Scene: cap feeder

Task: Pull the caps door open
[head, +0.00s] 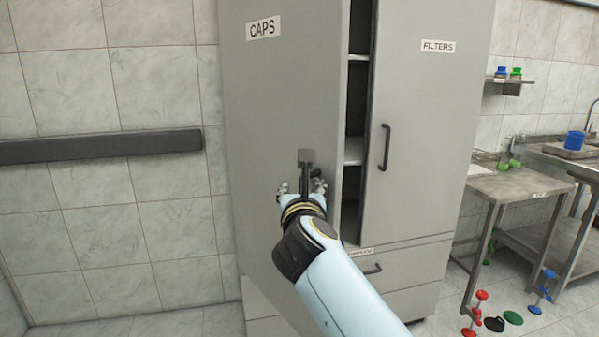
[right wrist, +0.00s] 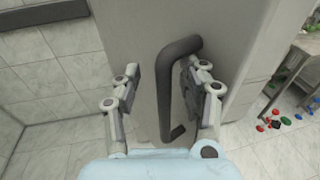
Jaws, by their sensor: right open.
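The caps door (head: 280,110) is the left door of a grey cabinet, labelled CAPS. It stands partly open, with a gap on its right showing shelves inside. My right gripper (head: 303,186) is in front of the door in the head view and hides most of the handle there. In the right wrist view the dark caps door handle (right wrist: 172,95) stands between the two open fingers of my right gripper (right wrist: 158,92). The right finger looks close to the handle; I cannot tell whether it touches. My left gripper is not in view.
The filters door (head: 425,100) beside it is shut, with its own dark handle (head: 384,148). A drawer (head: 400,265) is below. A dark wall rail (head: 100,146) runs at the left. A steel table (head: 515,185) stands at the right, with coloured items on the floor.

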